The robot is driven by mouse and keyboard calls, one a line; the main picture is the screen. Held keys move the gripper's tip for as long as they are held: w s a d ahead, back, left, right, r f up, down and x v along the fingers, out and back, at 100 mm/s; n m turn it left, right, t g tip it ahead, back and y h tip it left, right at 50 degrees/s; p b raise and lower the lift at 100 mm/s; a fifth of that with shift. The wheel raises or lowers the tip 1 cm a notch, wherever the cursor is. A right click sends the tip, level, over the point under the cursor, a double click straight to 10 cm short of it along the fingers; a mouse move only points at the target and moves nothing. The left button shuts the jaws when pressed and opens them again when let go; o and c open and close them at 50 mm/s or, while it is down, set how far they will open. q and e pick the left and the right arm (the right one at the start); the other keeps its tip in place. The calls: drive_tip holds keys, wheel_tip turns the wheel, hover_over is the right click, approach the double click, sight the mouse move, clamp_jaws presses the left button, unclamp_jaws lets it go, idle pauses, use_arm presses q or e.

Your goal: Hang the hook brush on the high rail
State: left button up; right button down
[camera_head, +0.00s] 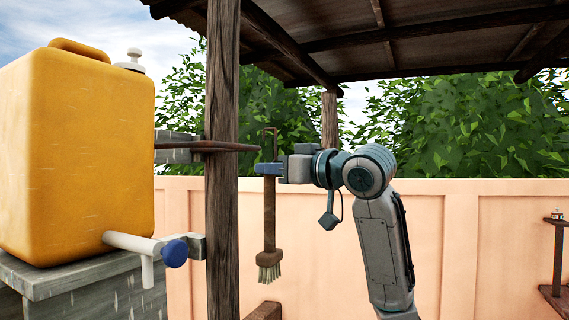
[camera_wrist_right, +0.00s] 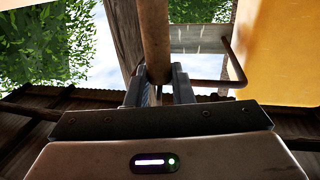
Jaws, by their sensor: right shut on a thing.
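The hook brush hangs upright in my right gripper (camera_head: 268,168), which is shut on its upper handle. Its brown handle (camera_head: 269,215) runs down to pale bristles (camera_head: 269,273), and its thin hook (camera_head: 271,131) rises above the jaws, curving to the left. The rail (camera_head: 195,146), a brown rod, crosses the wooden post; its right end shows just left of the hook, with the hook's top slightly higher. Whether they touch cannot be told. In the right wrist view the handle (camera_wrist_right: 155,40) stands between the fingers, with the rail (camera_wrist_right: 205,82) beyond. My left gripper is out of view.
The wooden post (camera_head: 222,230) stands close left of the brush. A yellow water container (camera_head: 75,150) with a blue-ended tap (camera_head: 174,253) sits on a grey stand (camera_head: 80,285) at left. A low roof (camera_head: 400,45) hangs above; a peach wall (camera_head: 480,240) stands behind.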

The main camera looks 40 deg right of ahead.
drive_tip(key=w+a+f+p, duration=0.1)
drive_tip(key=w+a+f, duration=0.1)
drive_tip(key=w, duration=0.3)
drive_tip(key=shift+w+a, duration=0.15)
drive_tip(key=shift+w, duration=0.2)
idle(0.3)
